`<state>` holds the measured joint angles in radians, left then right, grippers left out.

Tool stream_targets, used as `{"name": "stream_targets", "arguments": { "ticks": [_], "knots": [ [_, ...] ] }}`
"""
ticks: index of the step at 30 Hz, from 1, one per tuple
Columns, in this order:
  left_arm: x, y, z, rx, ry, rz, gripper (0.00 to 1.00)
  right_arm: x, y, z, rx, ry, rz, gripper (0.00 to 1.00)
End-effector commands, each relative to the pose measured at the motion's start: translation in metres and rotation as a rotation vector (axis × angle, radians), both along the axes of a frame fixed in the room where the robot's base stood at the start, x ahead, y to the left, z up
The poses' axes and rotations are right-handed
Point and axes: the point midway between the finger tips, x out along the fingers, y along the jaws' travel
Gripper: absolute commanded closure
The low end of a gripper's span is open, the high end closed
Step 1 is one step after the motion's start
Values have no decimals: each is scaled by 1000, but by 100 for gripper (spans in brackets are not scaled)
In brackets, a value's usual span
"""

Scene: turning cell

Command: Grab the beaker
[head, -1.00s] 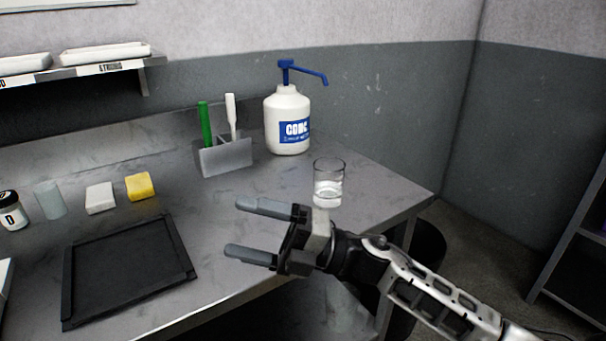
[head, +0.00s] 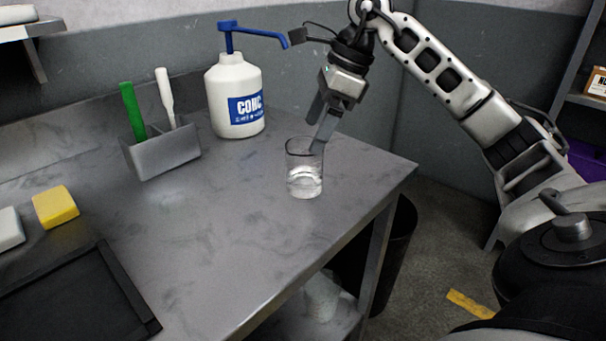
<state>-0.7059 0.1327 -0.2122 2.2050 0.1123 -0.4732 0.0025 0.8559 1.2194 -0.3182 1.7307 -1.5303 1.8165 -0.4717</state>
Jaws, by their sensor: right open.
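The beaker (head: 304,180) is a clear glass cup with clear contents low inside. It stands upright on the grey metal table (head: 225,235), near its right edge. My right gripper (head: 315,134) points down just above and behind the beaker's rim, slightly to its right. Its two fingers are apart with nothing held between them. One fingertip overlaps the right side of the rim in the picture; I cannot tell whether it touches the glass or is behind it. My left gripper is not in view.
A white pump bottle (head: 235,92) with a blue spout stands behind left of the beaker. A grey holder (head: 163,152) carries a green and a white handle. A yellow sponge (head: 55,207) and black tray (head: 75,295) lie left. A dark bin (head: 393,245) stands below the right edge.

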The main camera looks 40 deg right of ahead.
Motion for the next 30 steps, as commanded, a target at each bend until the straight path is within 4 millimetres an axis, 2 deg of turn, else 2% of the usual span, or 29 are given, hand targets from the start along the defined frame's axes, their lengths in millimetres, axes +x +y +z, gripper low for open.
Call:
{"name": "stream_targets", "arguments": {
  "ticks": [1, 3, 11, 19, 23, 29, 30],
  "knots": [
    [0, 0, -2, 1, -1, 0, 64, 2, 3, -12, 0, 3, 1, 12],
    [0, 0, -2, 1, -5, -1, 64, 5, 7, -21, 2, 2, 2, 12],
    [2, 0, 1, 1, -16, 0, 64, 10, 12, -39, 2, 1, 1, 12],
    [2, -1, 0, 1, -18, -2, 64, 17, 19, -77, 3, 2, 2, 12],
    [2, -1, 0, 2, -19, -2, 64, 20, 22, -84, 3, -1, 2, 12],
    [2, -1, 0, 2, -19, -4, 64, 20, 22, -84, 3, -2, 1, 12],
    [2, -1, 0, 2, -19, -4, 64, 20, 22, -84, 2, -1, 1, 18]
  ]
}}
